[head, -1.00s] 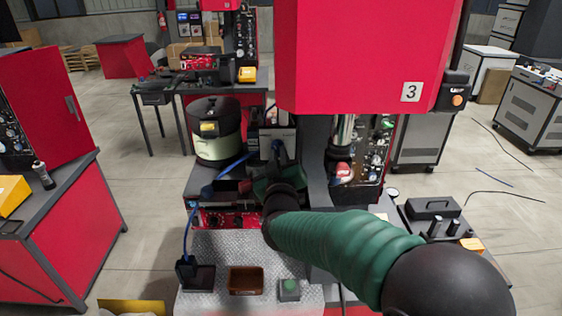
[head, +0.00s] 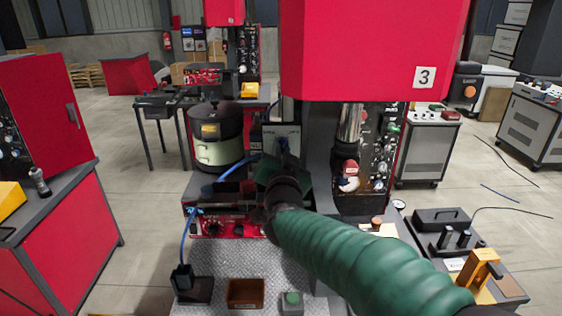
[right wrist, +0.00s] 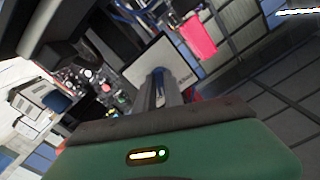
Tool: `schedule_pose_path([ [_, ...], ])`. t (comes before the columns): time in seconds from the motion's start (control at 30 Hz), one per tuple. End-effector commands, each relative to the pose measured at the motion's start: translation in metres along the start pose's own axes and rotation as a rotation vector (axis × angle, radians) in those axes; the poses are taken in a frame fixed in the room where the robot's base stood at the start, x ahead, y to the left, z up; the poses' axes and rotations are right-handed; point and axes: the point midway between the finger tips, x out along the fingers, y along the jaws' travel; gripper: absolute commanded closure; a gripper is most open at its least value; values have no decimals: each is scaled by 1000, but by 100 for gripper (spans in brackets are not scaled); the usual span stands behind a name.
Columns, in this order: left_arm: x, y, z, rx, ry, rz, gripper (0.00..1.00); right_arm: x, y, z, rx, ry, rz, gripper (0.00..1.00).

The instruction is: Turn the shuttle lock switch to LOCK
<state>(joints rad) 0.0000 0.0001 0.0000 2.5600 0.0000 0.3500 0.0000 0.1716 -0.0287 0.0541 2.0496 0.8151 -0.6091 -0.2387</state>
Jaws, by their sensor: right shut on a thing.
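A light grey panel (head: 294,133) stands upright behind the work table, beside the dark column of the red machine. It also shows as a tilted pale plate in the right wrist view (right wrist: 180,62). My right gripper (head: 281,155) reaches its front. In the right wrist view the fingers (right wrist: 159,92) are shut on a small dark blue switch handle (right wrist: 157,76) at the panel's face. The fingers cover much of the handle, so its exact angle and any LOCK lettering cannot be read. My left gripper is not in view.
A black and pale green bowl feeder (head: 217,138) stands left of the panel. A blue cable (head: 186,235) runs down to a black block. A brown tray (head: 245,293) and a green button box (head: 291,301) sit at the front. The red machine head (head: 370,50) hangs above.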

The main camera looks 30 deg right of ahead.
Motion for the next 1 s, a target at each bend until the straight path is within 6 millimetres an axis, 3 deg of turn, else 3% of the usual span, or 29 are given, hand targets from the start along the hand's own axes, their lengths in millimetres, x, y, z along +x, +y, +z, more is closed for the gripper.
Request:
schedule_pose_path([
  [0.03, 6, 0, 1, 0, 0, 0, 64, 0, -1, -7, 41, 22, -5, 100],
  [0.4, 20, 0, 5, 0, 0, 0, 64, 0, 0, -9, 264, 21, -4, 100],
  [1.0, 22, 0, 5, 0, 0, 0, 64, 0, 0, -10, 331, 20, -2, 100],
])
